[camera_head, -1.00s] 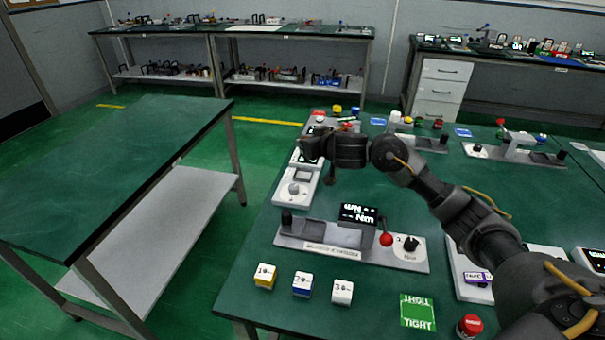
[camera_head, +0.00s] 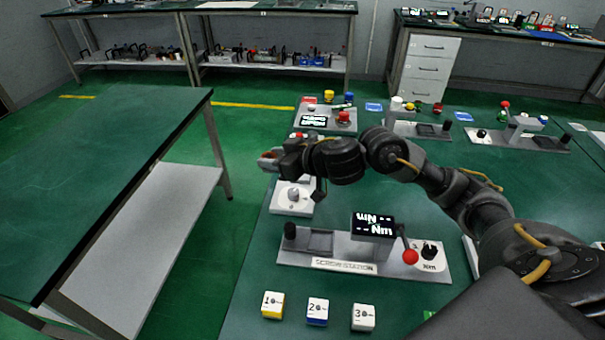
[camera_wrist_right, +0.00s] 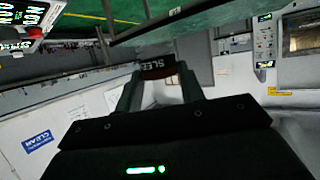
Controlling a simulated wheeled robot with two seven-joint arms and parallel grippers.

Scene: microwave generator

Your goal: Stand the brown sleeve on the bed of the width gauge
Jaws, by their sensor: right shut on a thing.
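My right gripper (camera_head: 275,159) is shut on the brown sleeve (camera_wrist_right: 158,68), which carries white lettering in the right wrist view. In the head view the sleeve's reddish-brown end (camera_head: 266,161) shows at the fingertips, in the air near the table's left edge. The right gripper's fingers (camera_wrist_right: 160,88) press on the sleeve from both sides. I cannot read a label that marks the width gauge. A pale station with a knob (camera_head: 293,196) lies below the gripper, partly hidden by my arm. My left gripper is not in view.
The screw station (camera_head: 340,265) stands nearer, with numbered blocks, such as the yellow one (camera_head: 272,305), in front. A station with a display (camera_head: 325,118) and other grey stations (camera_head: 420,127) stand farther back. An empty green-topped table (camera_head: 100,170) is across a gap at left.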

